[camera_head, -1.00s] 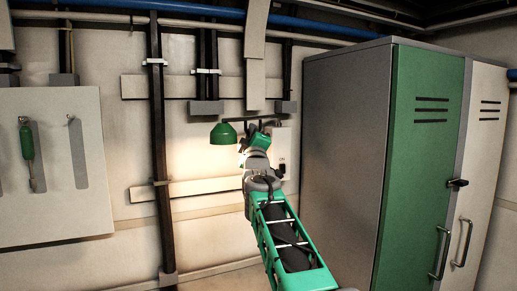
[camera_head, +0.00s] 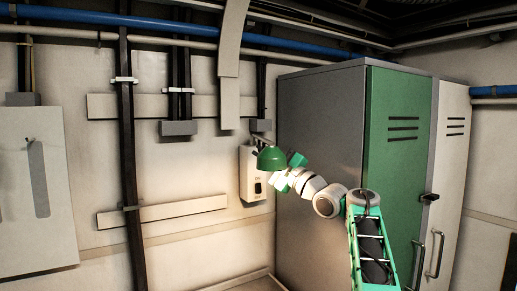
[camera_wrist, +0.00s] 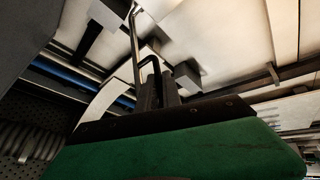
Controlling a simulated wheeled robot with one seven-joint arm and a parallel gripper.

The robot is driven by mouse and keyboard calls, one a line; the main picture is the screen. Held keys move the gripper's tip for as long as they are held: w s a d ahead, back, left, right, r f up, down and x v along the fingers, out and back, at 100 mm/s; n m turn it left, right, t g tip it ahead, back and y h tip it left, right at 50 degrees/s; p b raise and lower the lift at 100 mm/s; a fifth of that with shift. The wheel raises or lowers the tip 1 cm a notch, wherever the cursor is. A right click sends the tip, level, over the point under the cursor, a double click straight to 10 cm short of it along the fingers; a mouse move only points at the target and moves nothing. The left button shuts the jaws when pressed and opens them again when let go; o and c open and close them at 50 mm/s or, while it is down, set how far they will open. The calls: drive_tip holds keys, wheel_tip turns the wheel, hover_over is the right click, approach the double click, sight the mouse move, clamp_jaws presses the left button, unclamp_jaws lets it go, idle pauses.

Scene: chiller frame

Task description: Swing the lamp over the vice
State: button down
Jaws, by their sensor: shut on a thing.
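My gripper (camera_wrist: 157,84) is shut. I do not see the shade clearly there. No vice is visible in either view.
A tall cabinet (camera_head: 320,130) with a green door stands close right of my gripper. A dark vertical post (camera_head: 128,150) and wall rails are further left.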

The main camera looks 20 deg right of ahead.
drive_tip(key=shift+d+r, duration=0.1)
drive_tip(key=shift+r, duration=0.1)
drive_tip(key=c, duration=1.8)
unclamp_jaws()
drive_tip(key=shift+w+f, duration=0.1)
drive_tip(key=b+v, duration=0.4)
drive_tip(key=v, duration=0.3)
drive_tip(key=shift+s+d+f, duration=0.15)
drive_tip(key=shift+s+d, duration=0.05)
drive_tip(key=shift+s, duration=0.1)
drive_tip(key=shift+o, duration=0.3)
